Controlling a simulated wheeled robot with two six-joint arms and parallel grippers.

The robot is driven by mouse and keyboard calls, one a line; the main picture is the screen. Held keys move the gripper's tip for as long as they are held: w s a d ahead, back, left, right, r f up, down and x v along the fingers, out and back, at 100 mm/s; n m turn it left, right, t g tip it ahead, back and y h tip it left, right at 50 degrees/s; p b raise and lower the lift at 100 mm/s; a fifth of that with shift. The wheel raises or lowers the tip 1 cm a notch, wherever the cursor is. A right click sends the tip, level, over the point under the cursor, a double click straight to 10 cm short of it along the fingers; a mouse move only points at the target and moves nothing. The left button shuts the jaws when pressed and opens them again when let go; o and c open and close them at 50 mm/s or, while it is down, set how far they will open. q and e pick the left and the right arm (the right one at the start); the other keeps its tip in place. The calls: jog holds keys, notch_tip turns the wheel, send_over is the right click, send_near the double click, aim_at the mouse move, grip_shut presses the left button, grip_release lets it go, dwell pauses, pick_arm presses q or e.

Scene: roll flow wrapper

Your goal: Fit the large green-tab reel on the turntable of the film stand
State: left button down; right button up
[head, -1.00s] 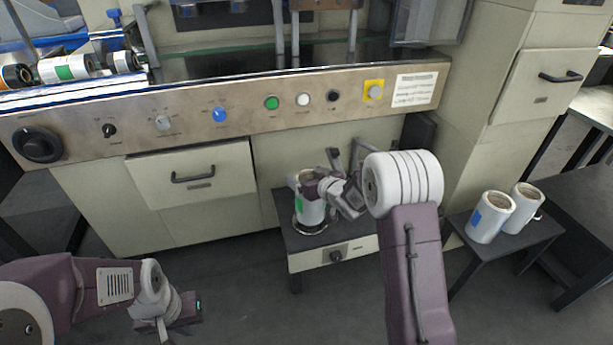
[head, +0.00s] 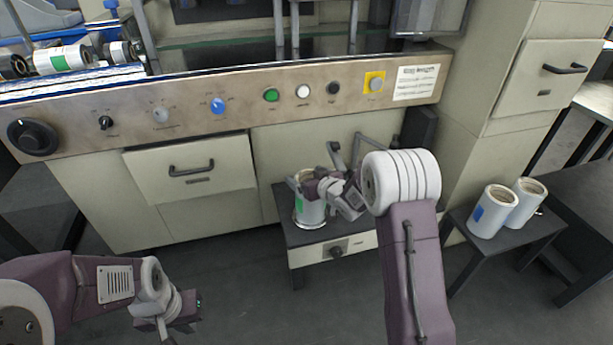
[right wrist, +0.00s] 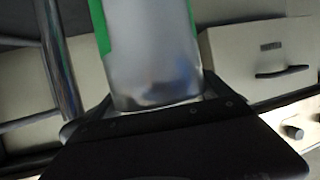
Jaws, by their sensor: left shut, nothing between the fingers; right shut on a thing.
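The large green-tab reel (head: 312,212) is a white roll with a green tab, upright over the turntable (head: 320,227) of the film stand (head: 300,259). Its lower end is at the turntable; I cannot tell whether it rests fully on it. My right gripper (head: 312,186) is shut on the reel near its upper part, partly hiding it. In the right wrist view the reel (right wrist: 155,55) lies between the fingers, its green tab (right wrist: 97,22) at the left edge. My left gripper (head: 184,312) is shut and empty, low at the left, well apart from the stand.
A grey upright bar (head: 376,152) stands behind the reel on the stand. Two white reels, one with a blue tab (head: 493,212), stand on a side table (head: 483,248) at the right. A cabinet with a drawer (head: 190,172) is behind. The floor between left gripper and stand is clear.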

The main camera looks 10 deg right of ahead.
jog(key=o, duration=1.8)
jog(key=shift+r, duration=0.1)
jog(key=p+v, duration=0.4)
jog(key=v, duration=0.4)
jog(key=shift+r, duration=0.1)
jog(key=shift+s+d+r+p, duration=0.1)
jog(key=shift+s+p, duration=0.2)
jog(key=shift+s, duration=0.2)
